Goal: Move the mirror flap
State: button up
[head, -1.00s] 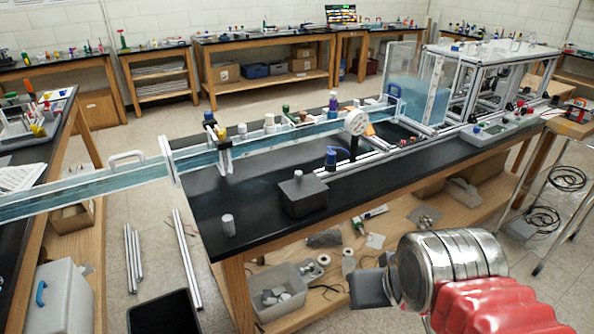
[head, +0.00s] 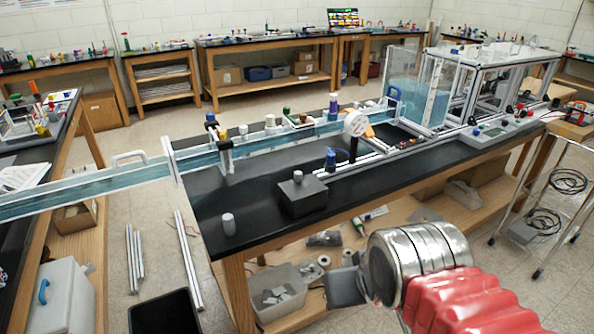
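The aluminium extrusion frame (head: 482,72) stands on the far right end of the black bench (head: 262,200), with clear panels and small parts on it. I cannot pick out the mirror flap for sure in or around this frame. My gripper (head: 346,287) shows as a dark grey block at the end of my silver and red arm, low in the picture. It is in front of the bench's near edge, well away from the extrusion frame. I cannot see its fingers clearly, nor anything held in it.
A long water channel (head: 80,192) runs along the bench to a clear tank (head: 420,90). A dark box (head: 302,196) stands near the front edge. A grey control box (head: 498,129) is by the extrusion frame. A wire cart (head: 545,205) stands at the right.

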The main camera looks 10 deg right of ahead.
aim_at(299, 187)
jog(key=z, duration=0.05)
jog(key=i, duration=1)
jog(key=u, duration=0.05)
